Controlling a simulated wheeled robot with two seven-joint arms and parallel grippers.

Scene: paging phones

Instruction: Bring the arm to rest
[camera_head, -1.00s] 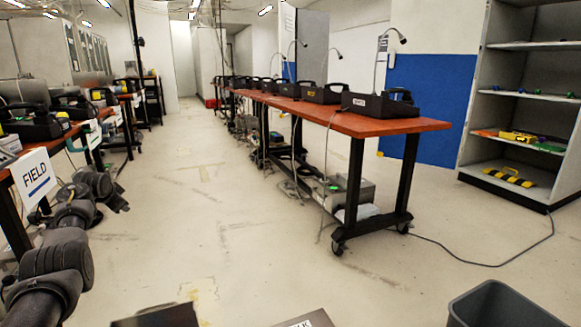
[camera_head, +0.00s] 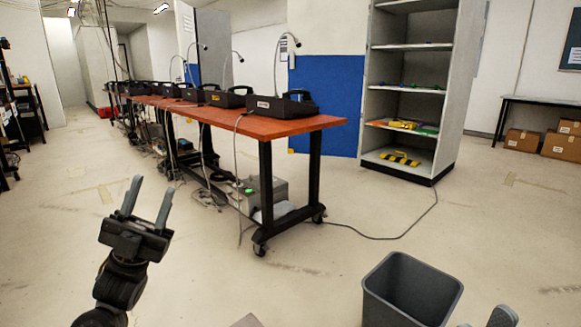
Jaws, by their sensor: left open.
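My left gripper (camera_head: 149,188) is at the lower left, its two grey fingers spread apart and pointing up. Nothing is between them, and it touches nothing. It is in front of bare floor, left of the long table in the picture. My left arm (camera_head: 122,283) comes up from the bottom edge below it.
A long red-topped table (camera_head: 262,128) carries several black phone units (camera_head: 282,105). An open grey bin (camera_head: 410,285) stands at the lower right. A shelf unit (camera_head: 445,110) stands behind. A cable (camera_head: 405,233) crosses the floor.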

